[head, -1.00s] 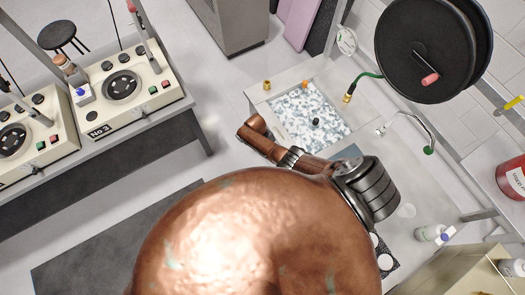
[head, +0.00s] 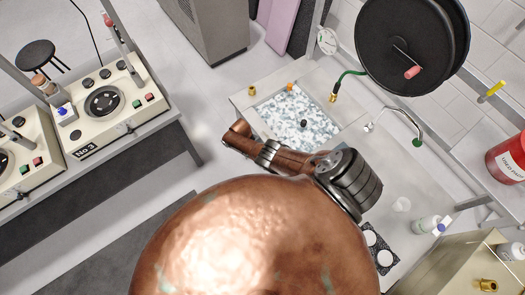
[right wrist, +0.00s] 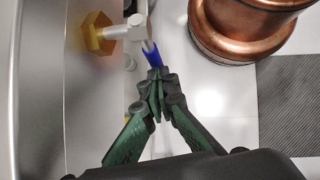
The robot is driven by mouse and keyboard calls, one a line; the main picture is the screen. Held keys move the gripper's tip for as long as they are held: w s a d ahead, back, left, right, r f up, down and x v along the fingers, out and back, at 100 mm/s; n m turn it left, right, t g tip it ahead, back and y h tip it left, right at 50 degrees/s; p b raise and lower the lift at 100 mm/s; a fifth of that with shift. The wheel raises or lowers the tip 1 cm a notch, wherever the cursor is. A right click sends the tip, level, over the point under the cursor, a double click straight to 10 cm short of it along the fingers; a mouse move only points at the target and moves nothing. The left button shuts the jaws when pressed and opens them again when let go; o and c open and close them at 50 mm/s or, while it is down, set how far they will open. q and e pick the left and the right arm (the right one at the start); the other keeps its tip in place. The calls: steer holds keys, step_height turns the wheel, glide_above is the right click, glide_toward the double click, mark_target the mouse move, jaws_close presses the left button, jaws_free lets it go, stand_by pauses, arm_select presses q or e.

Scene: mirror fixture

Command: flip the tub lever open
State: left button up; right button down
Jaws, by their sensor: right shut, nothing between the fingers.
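In the right wrist view, a small blue lever (right wrist: 154,53) sticks out from a whitish valve (right wrist: 131,33). The valve joins a brass hex nut (right wrist: 97,33) on a curved grey metal wall (right wrist: 50,100), which looks like the tub's side. My right gripper (right wrist: 157,82), with green fingers, is shut and empty. Its fingertips are just below the lever's lower end in the picture. I cannot tell whether they touch it. In the head view the lever and both grippers are out of sight.
A large copper dome (head: 260,240) fills the bottom of the head view. A copper flange (right wrist: 245,35) stands close right of the lever. A basin (head: 297,113) of pale chips, a black reel (head: 410,45) and a control bench (head: 110,105) lie beyond. Pale floor (right wrist: 215,90) is clear right of my fingers.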

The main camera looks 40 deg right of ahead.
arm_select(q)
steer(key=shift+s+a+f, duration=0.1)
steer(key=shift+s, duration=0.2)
arm_select(e)
steer(key=shift+s+f, duration=0.2)
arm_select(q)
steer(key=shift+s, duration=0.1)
arm_select(e)
steer(key=shift+s+f, duration=0.25)
steer(key=shift+s, duration=0.1)
steer(key=shift+w+a, duration=0.1)
stand_by(0.4)
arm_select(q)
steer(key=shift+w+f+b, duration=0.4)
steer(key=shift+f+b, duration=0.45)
arm_select(e)
steer(key=w+a+r, duration=0.1)
steer(key=w+r, duration=0.6)
steer(key=w, duration=0.3)
steer(key=shift+w+a+r, duration=0.15)
steer(key=shift+w+r, duration=0.05)
steer(key=shift+r, duration=0.1)
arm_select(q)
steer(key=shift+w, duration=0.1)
